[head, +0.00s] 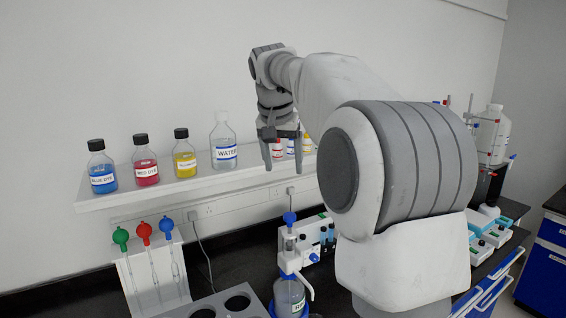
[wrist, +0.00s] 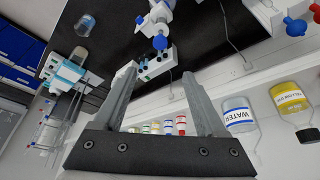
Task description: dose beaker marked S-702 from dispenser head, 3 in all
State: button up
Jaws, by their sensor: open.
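The bottle-top dispenser (head: 290,245) has a white body, a blue knob and a spout, and sits on a clear bottle (head: 290,294) on the black bench. It also shows at the top of the wrist view (wrist: 153,20). A small glass vessel (wrist: 86,24), possibly a beaker, stands on the bench in the wrist view; no S-702 mark is readable. My gripper (head: 282,158) is open, fingers pointing down, in front of the wall shelf, right of the water bottle. In the wrist view its fingers (wrist: 158,76) are apart with nothing between them.
The shelf (head: 190,188) holds blue, red and yellow dye bottles, a water bottle (head: 222,145) and several small capped bottles close to my gripper. A pipette rack (head: 155,275) stands at left. My arm hides much of the bench. Blue cabinets (head: 540,250) are at right.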

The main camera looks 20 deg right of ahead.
jog(key=shift+f, duration=0.15)
jog(key=c, duration=0.4)
jog(key=f+n+y+b, duration=0.1)
jog(key=s+d+n+t, duration=0.1)
jog(key=shift+d+f+n+y+b, duration=0.1)
jog(key=shift+f+n+y+b, duration=0.2)
jog(key=shift+f+y+b, duration=0.1)
jog(key=c, duration=0.7)
jog(key=shift+s+d+f+n+t+y+b, duration=0.2)
jog(key=shift+n+t+y+b, duration=0.1)
jog(key=shift+n, duration=0.2)
jog(key=shift+s+d+f+n+t+y+b, duration=0.1)
jog(key=shift+s+d+n+t+y+b, duration=0.15)
jog(key=shift+n, duration=0.25)
grip_shut()
jog(key=n+t+y, duration=0.1)
jog(key=n+t, duration=0.3)
jog(key=n, duration=0.1)
send_over(290, 220)
jog(key=s, duration=0.1)
notch_tip(290, 220, down, 7)
jog(key=f, duration=0.3)
jog(key=shift+w+d+f+g, duration=0.25)
jog(key=shift+f, duration=0.7)
